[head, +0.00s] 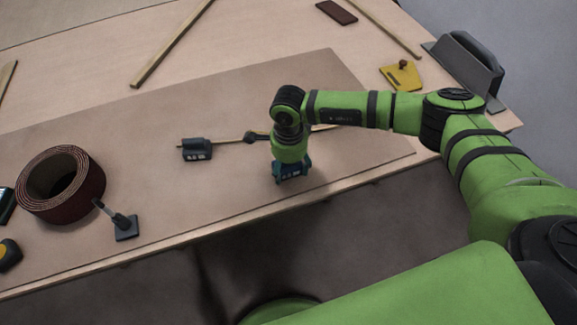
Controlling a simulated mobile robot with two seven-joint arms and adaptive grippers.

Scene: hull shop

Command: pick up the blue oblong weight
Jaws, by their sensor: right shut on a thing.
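The blue oblong weight (292,172) is at the front middle of the brown board, directly below my right wrist. It has pale marks on its near side. My right gripper (290,161) points down and is shut on the weight; the wrist hides the weight's top and most of the fingers. I cannot tell whether the weight touches the board. My left gripper is not in view.
A dark red roll (62,184) and a small grey tool (125,226) lie further left. The bench's front edge (205,236) is close.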

